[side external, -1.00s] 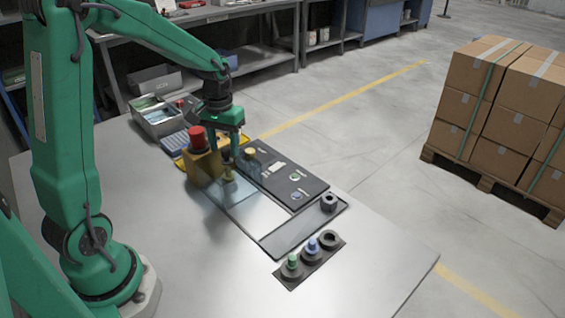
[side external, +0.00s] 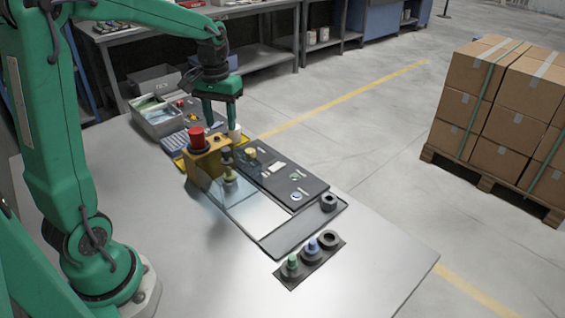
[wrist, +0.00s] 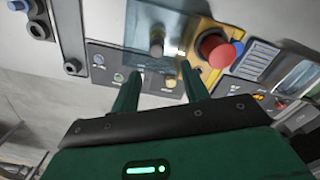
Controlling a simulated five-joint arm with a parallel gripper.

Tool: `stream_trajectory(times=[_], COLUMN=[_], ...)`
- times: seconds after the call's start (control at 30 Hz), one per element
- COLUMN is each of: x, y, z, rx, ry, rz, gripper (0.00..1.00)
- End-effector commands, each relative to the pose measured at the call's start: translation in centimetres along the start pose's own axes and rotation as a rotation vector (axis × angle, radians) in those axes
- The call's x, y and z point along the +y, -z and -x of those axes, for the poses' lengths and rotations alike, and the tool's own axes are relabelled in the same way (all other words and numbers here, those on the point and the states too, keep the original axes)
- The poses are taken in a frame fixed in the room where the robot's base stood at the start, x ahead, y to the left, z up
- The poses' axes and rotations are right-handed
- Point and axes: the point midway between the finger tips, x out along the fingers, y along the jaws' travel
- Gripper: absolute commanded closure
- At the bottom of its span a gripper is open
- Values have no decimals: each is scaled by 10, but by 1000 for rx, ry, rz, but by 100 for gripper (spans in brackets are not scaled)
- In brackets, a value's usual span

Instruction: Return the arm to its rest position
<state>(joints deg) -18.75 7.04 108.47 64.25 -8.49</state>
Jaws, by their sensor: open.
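My gripper (side external: 221,125) is open and empty. It hangs above the far side of the yellow block (side external: 207,163), which carries a red button (side external: 197,137). In the wrist view the two fingers of my gripper (wrist: 160,72) stand apart, with the panel and a dark knob (wrist: 157,42) beyond them. In the side view the knob (side external: 229,172) stands upright beside the yellow block, at a clear pane (side external: 240,208). My fingers are apart from it. My arm reaches over from the left and is bent downward at the wrist.
A dark panel (side external: 310,186) lies right of the block. A long tray (side external: 290,236) holds a dark nut (side external: 329,201). A black strip (side external: 291,279) bears green- and blue-topped pieces. A grey bin (side external: 160,122) stands behind. The front table (side external: 190,270) is clear.

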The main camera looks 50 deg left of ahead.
Motion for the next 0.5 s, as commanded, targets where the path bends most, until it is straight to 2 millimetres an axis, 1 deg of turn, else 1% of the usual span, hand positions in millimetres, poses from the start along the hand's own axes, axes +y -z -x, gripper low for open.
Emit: stream_trajectory(times=[0.27, 0.37, 0.5], x=[2, 6, 14], y=[-4, -11, -27], z=[3, 9, 20], rx=[11, 29, 70], ry=[-2, -5, -12], rz=[-11, -28, -68], gripper=[55, 55, 55])
